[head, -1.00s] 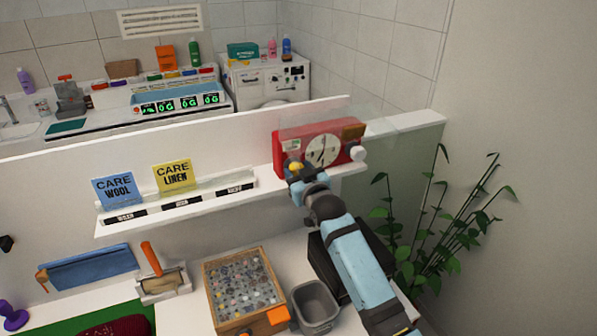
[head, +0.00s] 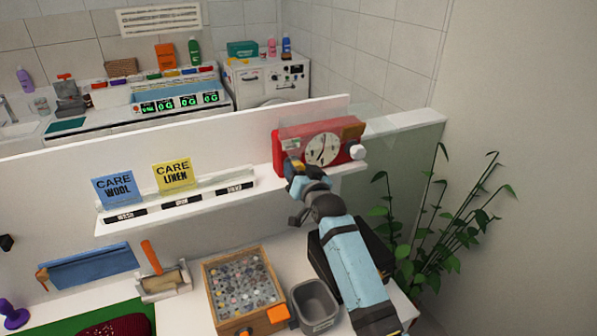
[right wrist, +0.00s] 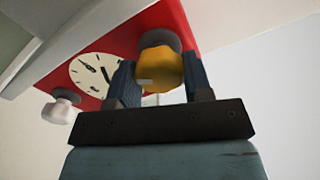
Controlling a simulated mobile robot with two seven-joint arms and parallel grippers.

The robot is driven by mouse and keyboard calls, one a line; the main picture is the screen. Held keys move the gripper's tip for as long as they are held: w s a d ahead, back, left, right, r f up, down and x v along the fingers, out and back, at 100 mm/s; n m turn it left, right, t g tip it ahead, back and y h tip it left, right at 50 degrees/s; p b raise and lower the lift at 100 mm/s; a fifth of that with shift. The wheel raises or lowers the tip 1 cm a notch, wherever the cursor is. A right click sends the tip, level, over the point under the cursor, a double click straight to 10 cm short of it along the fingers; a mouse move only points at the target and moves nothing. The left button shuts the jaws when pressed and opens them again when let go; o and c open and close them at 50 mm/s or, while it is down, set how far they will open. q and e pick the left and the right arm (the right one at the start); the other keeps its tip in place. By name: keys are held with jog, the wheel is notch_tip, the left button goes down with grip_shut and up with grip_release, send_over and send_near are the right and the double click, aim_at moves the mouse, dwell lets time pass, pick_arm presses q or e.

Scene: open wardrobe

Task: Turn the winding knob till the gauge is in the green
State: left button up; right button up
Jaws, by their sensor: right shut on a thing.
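A red timer box (head: 350,151) with a round white dial (head: 322,149) and dark hands stands at the right end of the white ledge. My right gripper (head: 293,170) is at its lower left front corner. In the right wrist view the gripper (right wrist: 160,82) is shut on a yellow knob (right wrist: 158,66), with one finger on each side. A white knob (right wrist: 60,108) sticks out at the box's other end, apart from the gripper; it also shows in the head view (head: 357,152). I cannot make out a green gauge zone. My left gripper is not in view.
Blue and yellow care cards (head: 116,187) stand left on the ledge (head: 210,203). Below are a wooden tray of small pieces (head: 207,294), a grey bin (head: 315,303) and a black box (head: 375,253). A clear panel rises behind the red box. A plant (head: 440,220) stands right.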

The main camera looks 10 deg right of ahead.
jog(key=o, duration=0.9)
jog(key=s+d, duration=0.1)
jog(key=s, duration=0.8)
jog(key=s+d, duration=0.1)
jog(key=s, duration=0.3)
jog(key=shift+s+d, duration=0.3)
jog(key=shift+d, duration=0.05)
